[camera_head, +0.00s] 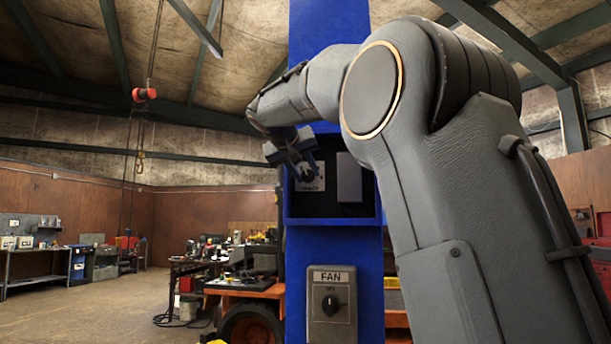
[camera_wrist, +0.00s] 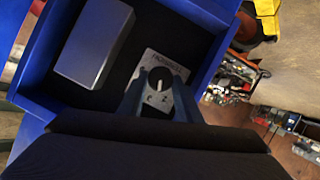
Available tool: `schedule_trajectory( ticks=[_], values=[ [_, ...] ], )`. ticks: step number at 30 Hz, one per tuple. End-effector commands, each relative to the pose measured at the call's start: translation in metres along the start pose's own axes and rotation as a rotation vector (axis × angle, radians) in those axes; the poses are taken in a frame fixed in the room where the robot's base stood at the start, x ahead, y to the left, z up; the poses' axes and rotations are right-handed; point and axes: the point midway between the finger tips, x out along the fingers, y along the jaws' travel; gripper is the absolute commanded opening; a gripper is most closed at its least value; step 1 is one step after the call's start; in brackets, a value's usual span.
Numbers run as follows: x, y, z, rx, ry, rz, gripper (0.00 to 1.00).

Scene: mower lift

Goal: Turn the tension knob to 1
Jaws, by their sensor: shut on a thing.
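A dark round knob (camera_head: 308,174) sits on a pale label plate inside a recess of the blue column. It also shows in the wrist view (camera_wrist: 161,80), with a short white pointer mark on its face. My gripper (camera_head: 300,163) reaches into the recess and is shut on this knob. In the wrist view its fingers (camera_wrist: 160,97) lie on either side of the knob. The plate's lettering is partly hidden and too small to read surely, so I cannot tell whether it says tension. No number 1 is legible.
A grey box (camera_head: 349,177) is beside the knob in the recess; it also shows in the wrist view (camera_wrist: 94,44). The blue recess rim (camera_head: 333,221) surrounds both. Below is a FAN switch (camera_head: 331,305). Workbenches and an orange machine (camera_head: 246,291) stand behind.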

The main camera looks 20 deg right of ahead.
Motion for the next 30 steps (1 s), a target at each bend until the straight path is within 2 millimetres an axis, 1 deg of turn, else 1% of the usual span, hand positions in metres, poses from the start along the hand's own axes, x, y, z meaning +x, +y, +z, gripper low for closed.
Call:
schedule_trajectory(
  ticks=[4,30],
  values=[
    [0.0005,-0.0041,0.0005,-0.129,0.002,0.052,0.09],
    [0.0024,-0.0115,0.0054,-0.877,0.004,0.364,0.09]
  ],
)
